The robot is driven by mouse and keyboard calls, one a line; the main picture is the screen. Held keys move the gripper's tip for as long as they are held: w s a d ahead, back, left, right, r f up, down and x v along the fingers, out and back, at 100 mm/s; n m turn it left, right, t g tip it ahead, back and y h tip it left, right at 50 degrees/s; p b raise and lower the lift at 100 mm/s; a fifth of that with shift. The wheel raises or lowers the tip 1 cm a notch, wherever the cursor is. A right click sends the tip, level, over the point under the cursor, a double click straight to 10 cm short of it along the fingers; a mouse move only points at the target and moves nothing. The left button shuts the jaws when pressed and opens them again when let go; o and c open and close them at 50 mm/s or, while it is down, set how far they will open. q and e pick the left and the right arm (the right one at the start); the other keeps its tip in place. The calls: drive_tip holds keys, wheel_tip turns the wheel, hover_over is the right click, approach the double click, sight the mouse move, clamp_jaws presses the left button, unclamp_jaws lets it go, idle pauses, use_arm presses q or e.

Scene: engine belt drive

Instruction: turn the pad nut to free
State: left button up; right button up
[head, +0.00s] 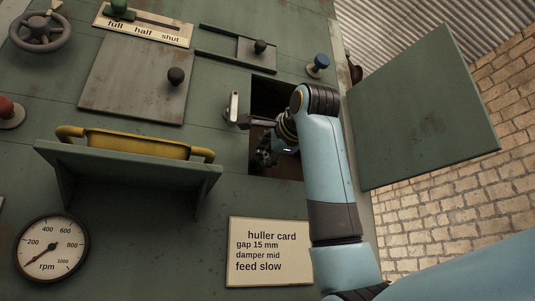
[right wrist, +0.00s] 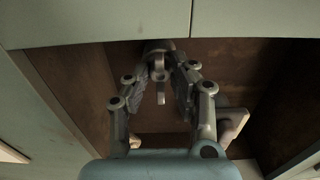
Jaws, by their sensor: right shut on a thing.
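The pad nut (right wrist: 158,48) shows in the right wrist view as a grey metal piece with a short prong hanging down, inside the dark opening (right wrist: 100,85). My right gripper (right wrist: 160,75) has its two fingers on either side of it and is shut on it. In the head view my right gripper (head: 268,150) reaches into the same opening in the green machine front, and the nut cannot be made out there. My left gripper is in neither view.
The green door (head: 425,110) stands open at the right of the opening. A pale latch handle (head: 233,107) is at its left edge. A shelf with a yellow tray (head: 135,144) juts out on the left. The huller card (head: 268,252) is below.

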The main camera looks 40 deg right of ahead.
drive_tip(key=shift+n, duration=0.3)
clamp_jaws()
drive_tip(key=n, duration=0.3)
drive_tip(key=shift+f+b, duration=0.1)
drive_tip(key=shift+b, duration=0.25)
drive_tip(key=n, duration=0.5)
drive_tip(key=shift+n, duration=0.4)
drive_tip(key=n, duration=0.4)
drive_tip(key=shift+n+p, duration=0.3)
drive_tip(key=shift+n, duration=2)
drive_tip(key=o, duration=0.9)
unclamp_jaws()
drive_tip(key=shift+s, duration=0.1)
